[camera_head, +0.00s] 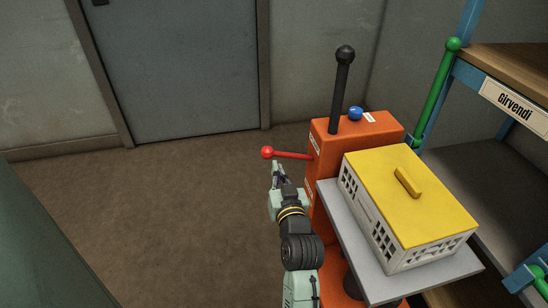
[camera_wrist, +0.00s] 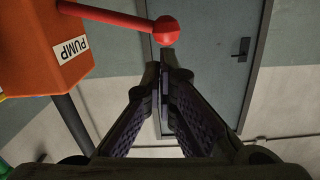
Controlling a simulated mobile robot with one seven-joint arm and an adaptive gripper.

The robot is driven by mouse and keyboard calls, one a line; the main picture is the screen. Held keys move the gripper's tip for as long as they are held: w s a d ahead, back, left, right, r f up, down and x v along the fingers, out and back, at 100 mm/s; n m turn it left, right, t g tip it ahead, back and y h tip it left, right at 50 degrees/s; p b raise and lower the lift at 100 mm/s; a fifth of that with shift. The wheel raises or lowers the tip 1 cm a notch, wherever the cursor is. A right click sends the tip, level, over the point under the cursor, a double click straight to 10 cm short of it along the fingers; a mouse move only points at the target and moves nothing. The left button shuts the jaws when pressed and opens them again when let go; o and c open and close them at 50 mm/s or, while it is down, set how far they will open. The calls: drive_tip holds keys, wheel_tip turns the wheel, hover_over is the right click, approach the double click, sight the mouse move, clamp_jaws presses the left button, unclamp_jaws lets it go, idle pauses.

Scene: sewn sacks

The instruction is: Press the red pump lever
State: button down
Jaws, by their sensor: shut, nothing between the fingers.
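The red pump lever (camera_head: 291,155) sticks out to the left from an orange machine body (camera_head: 322,132) and ends in a red ball. In the wrist view the lever (camera_wrist: 118,18) runs from beside a "PUMP" label (camera_wrist: 70,49) to its ball (camera_wrist: 166,30). My gripper (camera_head: 278,168) is shut and empty, just below the lever near its ball end in the head view. In the wrist view the fingertips (camera_wrist: 163,62) lie close to the ball; whether they touch it I cannot tell.
A black upright lever (camera_head: 341,88) and a blue knob (camera_head: 355,113) top the orange machine. A white crate with a yellow lid (camera_head: 400,192) sits on a grey platform (camera_head: 352,247) to the right. A shelf rack (camera_head: 490,150) stands at the far right. Floor to the left is clear.

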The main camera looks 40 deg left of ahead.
drive_tip(key=d+r+m+t, duration=0.1)
drive_tip(key=d+r+m, duration=0.2)
drive_tip(key=d+m, duration=0.2)
drive_tip(key=shift+r+y, duration=0.4)
drive_tip(key=shift+w, duration=0.15)
drive_tip(key=p, duration=0.4)
hover_over(289, 155)
drive_tip(key=s, duration=0.5)
drive_tip(key=f, duration=0.2)
drive_tip(key=shift+a+f, duration=0.1)
drive_tip(key=shift+f, duration=0.25)
drive_tip(key=shift+a, duration=0.1)
